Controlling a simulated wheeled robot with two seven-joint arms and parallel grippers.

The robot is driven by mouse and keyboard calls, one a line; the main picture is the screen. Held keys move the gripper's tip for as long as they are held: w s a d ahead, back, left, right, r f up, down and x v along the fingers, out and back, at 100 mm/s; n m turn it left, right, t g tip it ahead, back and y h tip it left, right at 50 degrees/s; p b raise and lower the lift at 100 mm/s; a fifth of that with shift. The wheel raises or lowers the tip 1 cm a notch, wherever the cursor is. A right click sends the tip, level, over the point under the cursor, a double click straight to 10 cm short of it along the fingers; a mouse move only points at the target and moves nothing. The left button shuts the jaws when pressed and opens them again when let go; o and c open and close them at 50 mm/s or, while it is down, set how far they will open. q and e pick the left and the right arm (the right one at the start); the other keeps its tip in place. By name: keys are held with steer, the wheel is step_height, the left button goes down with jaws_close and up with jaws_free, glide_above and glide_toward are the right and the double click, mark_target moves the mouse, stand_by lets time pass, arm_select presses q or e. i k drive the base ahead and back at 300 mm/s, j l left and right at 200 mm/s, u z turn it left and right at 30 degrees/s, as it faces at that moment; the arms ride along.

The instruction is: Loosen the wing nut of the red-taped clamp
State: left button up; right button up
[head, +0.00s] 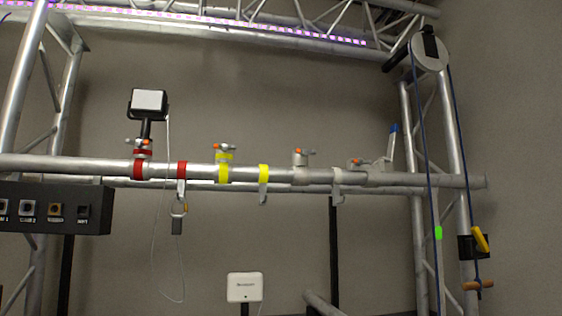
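The red-taped clamp (139,170) sits around the silver horizontal pipe (300,175) at the left in the head view. Its wing nut (140,142), with orange marks, shows just above the pipe. A black lamp (148,104) with a pale face stands upright above this clamp. A thin pale safety cable hangs from beside the lamp in a long loop below the pipe. A second red band (182,169) lies to the right, with a hook (181,187) under it and a carabiner hanging there. Neither of my grippers is in view.
A yellow-taped clamp (224,172) and more clamps and hooks sit farther right on the pipe. A black socket box (55,208) is at lower left. A pulley (430,52) with blue rope hangs at right. A white box (245,287) stands low in the middle.

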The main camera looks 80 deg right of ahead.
mark_target(139, 143)
steer(key=z, duration=2.6)
